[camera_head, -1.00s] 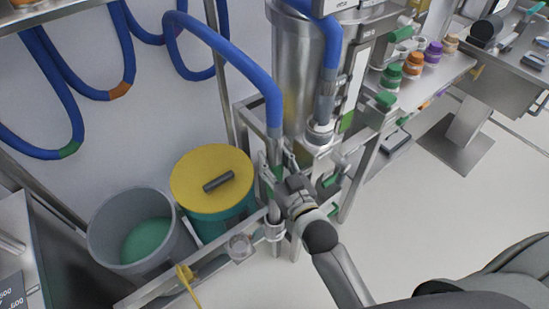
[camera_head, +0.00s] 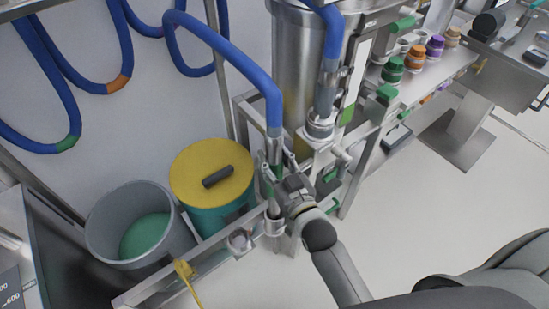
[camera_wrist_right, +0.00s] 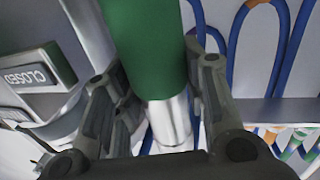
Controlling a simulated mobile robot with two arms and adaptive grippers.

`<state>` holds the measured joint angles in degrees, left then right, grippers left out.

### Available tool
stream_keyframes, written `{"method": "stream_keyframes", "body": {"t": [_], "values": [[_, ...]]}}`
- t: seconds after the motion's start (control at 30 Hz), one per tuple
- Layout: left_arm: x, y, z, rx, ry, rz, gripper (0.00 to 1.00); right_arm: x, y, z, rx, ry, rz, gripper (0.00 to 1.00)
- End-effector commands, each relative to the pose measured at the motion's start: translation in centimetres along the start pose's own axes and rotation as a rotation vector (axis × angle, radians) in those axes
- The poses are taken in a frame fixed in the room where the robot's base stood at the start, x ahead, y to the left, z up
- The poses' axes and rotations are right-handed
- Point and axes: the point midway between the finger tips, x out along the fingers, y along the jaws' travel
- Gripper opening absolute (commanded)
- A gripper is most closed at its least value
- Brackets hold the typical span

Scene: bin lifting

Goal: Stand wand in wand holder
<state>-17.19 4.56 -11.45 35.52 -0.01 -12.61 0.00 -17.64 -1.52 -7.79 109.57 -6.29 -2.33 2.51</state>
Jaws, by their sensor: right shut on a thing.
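The wand (camera_head: 274,122) is a metal tube with a green band, hanging from the end of a blue hose. My right gripper (camera_head: 275,170) is shut around it at the green band. In the right wrist view the green band (camera_wrist_right: 147,45) lies between the two fingers, with bare metal tube below it. The wand stands nearly upright. Its lower end is over a small metal ring-like holder (camera_head: 274,228) on the frame rail; I cannot tell whether the tip is inside it. My left gripper is not in view.
A second metal cup (camera_head: 239,241) sits on the rail to the left. A grey bucket (camera_head: 103,232) and a yellow-lidded drum (camera_head: 195,163) stand behind the rail. A steel vessel (camera_head: 299,65) stands behind the wand.

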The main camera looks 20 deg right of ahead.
Motion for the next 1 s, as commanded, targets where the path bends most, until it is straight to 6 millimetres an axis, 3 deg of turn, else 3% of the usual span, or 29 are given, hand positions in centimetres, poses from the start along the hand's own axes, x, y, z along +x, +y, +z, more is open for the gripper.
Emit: {"method": "stream_keyframes", "body": {"t": [1.0], "values": [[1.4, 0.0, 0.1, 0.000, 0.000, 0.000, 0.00, 0.1, 0.0, 2.3, 0.000, 0.005, 0.000, 0.07]]}}
